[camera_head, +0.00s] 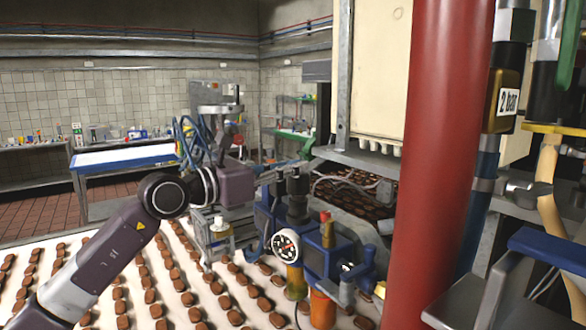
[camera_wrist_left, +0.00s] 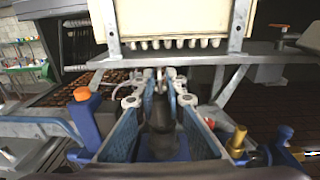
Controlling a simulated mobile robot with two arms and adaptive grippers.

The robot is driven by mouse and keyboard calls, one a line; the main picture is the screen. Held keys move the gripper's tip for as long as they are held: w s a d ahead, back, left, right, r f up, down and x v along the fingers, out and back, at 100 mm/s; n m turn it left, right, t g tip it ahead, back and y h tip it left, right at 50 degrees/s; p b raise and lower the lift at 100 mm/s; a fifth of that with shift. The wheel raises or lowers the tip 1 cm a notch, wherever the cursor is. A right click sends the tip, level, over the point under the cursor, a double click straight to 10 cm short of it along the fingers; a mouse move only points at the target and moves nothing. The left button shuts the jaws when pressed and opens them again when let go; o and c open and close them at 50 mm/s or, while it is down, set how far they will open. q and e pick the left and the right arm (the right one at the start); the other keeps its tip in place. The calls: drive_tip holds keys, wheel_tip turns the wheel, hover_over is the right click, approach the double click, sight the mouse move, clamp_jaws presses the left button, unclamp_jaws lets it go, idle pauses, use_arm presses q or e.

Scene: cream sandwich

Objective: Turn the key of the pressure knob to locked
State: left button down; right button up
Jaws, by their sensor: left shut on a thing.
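The black pressure knob (camera_head: 297,207) stands upright on the blue valve block, right of centre in the head view. It also shows in the left wrist view (camera_wrist_left: 161,117), low between my blue fingers. My left gripper (camera_head: 291,168) reaches in from the left at the top of the knob. In the left wrist view its fingertips (camera_wrist_left: 160,80) are close together around a thin piece, which seems to be the key. The fingers hide much of it, and I cannot tell its turn position. My right gripper is not in view.
A round gauge (camera_head: 286,246) sits on the blue valve block (camera_head: 318,257), with a red-capped brass fitting (camera_head: 326,229) beside it. A thick red pipe (camera_head: 440,150) stands to the right. Rows of brown biscuits cover the white conveyor (camera_head: 105,262). A metal shelf edge (camera_wrist_left: 205,58) lies just beyond the fingertips.

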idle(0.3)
use_arm(q)
drive_tip(key=c, duration=2.2)
unclamp_jaws()
drive_tip(key=v, duration=1.2)
drive_tip(key=shift+w, duration=0.1)
